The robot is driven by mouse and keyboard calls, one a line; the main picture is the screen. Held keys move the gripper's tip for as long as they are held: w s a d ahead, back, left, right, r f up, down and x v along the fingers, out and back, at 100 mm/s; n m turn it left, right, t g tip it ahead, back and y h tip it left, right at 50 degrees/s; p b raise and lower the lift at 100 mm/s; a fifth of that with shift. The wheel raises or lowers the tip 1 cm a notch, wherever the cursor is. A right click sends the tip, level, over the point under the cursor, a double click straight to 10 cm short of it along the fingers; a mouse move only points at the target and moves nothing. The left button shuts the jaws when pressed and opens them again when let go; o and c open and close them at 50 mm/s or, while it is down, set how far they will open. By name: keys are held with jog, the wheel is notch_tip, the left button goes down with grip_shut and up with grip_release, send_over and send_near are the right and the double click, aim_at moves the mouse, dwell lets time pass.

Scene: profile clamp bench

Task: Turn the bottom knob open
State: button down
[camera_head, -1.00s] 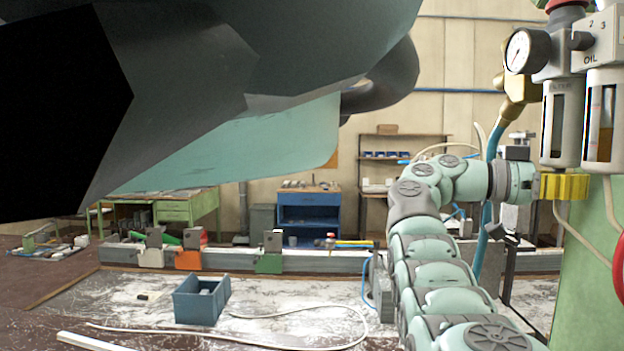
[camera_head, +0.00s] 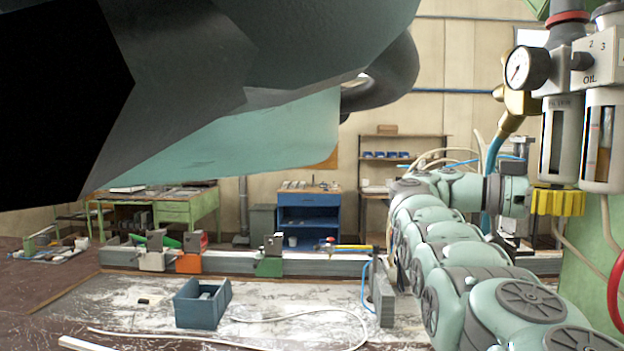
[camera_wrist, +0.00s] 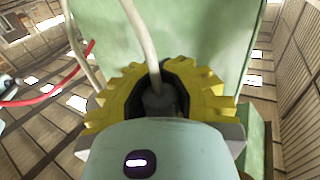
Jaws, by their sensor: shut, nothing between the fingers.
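The filter unit with two bowls (camera_head: 563,138) hangs at the right in the head view, with a round gauge (camera_head: 526,67). My gripper (camera_head: 557,201), with yellow ribbed fingers, is just below the bowls. The head view does not show the knob.
A green panel (camera_head: 592,240) stands behind the gripper, with pale hoses and a red hose (camera_head: 614,285) close by. A metal rail with clamps (camera_head: 270,262) crosses the bench. A blue bin (camera_head: 201,307) and a loose white cable lie on the bench at left.

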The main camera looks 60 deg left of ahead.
jog(key=c, duration=1.7)
grip_release()
jog(key=shift+a, duration=0.3)
jog(key=o, duration=0.3)
jog(key=shift+s, duration=0.1)
jog(key=o, duration=0.7)
jog(key=shift+d, duration=0.15)
jog(key=shift+c, duration=0.2)
jog(key=shift+f+n+t+y+b, duration=0.25)
jog(key=shift+n+t+y+b, duration=0.25)
jog(key=shift+t+b, duration=0.4)
jog(key=shift+w+r+n+t+y+b, duration=0.1)
jog(key=shift+w+n+t+y+b, duration=0.1)
jog(key=shift+n+t+y+b, duration=0.7)
jog(key=n+t+y+p, duration=0.2)
jog(key=y, duration=0.1)
jog(key=n+t+y+p, duration=0.2)
jog(key=n+y+p, duration=0.1)
jog(key=a+n+t+y+p, duration=0.1)
jog(key=n+t+y+p, duration=0.1)
jog(key=y, duration=0.1)
jog(key=shift+w+r+p, duration=0.3)
jog(key=shift+w+r, duration=0.05)
jog(key=shift+r, duration=0.05)
